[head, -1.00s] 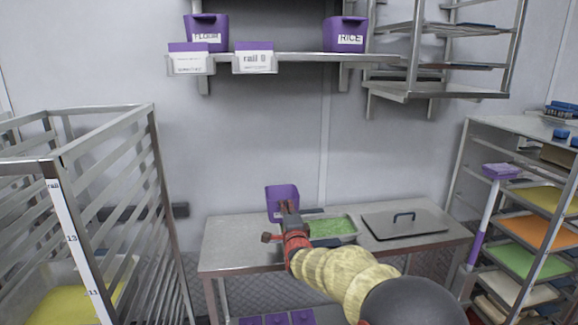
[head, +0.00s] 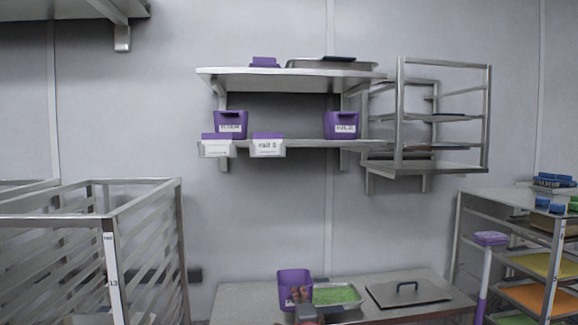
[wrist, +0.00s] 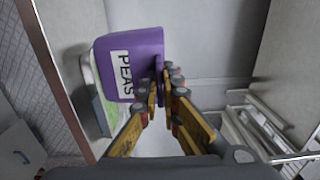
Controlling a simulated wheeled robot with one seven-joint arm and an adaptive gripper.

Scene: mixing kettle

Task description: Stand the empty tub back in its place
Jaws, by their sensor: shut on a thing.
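A purple tub labelled PEAS (wrist: 112,70) is in my gripper (wrist: 163,92), whose fingers are shut on its wall in the wrist view. In the head view the tub (head: 291,279) is at the left end of a tray of green peas (head: 338,295), over the steel table. I cannot tell whether it touches the table. The reddish fingers of my gripper (head: 299,294) show at its front. On the lower wall shelf (head: 300,143), a FLOUR tub (head: 231,120) stands at left and a RICE tub (head: 341,121) at right, with a bare gap between them.
An upper shelf (head: 290,80) overhangs the gap. A wall rack (head: 430,165) adjoins at right. A lid with a handle (head: 408,292) lies on the table. Tall racks stand at left (head: 150,225) and right (head: 500,220).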

